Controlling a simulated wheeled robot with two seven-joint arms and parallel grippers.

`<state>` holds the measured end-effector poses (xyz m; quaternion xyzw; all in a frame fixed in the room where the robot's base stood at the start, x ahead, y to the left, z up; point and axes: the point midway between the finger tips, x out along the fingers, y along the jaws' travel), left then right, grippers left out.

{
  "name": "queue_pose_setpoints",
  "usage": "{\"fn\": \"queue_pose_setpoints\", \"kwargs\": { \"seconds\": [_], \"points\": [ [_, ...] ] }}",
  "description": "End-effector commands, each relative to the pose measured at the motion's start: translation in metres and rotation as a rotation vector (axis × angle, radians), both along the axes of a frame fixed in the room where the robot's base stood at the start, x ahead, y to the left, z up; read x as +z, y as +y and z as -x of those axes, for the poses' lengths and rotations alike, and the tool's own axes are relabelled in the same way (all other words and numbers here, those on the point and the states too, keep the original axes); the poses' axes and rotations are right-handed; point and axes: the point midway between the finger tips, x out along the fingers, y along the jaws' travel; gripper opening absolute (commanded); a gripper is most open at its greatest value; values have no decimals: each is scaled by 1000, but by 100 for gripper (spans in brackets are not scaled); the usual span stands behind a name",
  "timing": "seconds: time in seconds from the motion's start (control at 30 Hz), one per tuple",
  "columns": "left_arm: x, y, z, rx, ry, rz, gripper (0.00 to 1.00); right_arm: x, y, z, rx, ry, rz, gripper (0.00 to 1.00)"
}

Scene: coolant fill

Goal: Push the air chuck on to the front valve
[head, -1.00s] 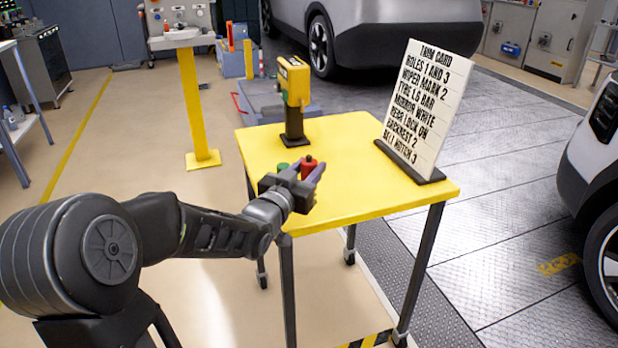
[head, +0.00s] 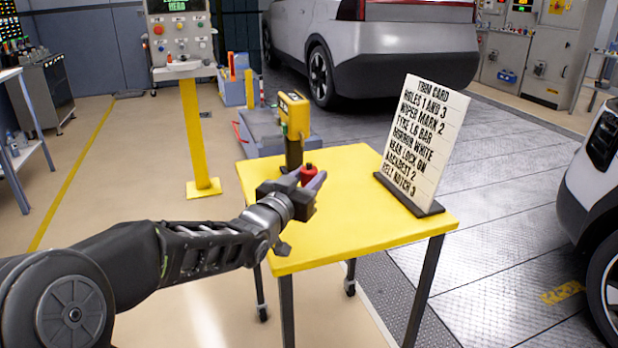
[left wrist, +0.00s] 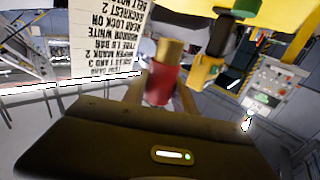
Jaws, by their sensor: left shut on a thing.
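I cannot make out a valve in either view. A dark wheel (head: 609,285) of a white car shows cut off at the right edge. My right gripper is not in view.
The yellow table (head: 375,240) carries a yellow-and-black device on a post (head: 294,118) behind the gripper and a lettered trim card (head: 422,140) at right. A yellow-posted control panel (head: 180,45) stands behind. A silver car (head: 400,50) is at the back. Patterned floor between table and white car is clear.

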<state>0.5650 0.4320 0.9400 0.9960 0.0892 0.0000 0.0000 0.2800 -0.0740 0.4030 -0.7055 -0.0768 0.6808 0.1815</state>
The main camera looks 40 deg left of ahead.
Motion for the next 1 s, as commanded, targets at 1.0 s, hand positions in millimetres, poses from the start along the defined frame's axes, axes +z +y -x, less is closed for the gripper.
{"fn": "queue_pose_setpoints", "kwargs": {
  "seconds": [1.0],
  "points": [
    [-54, -233, -42, -178, 0, 0, 0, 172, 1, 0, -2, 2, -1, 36]
  ]
}}
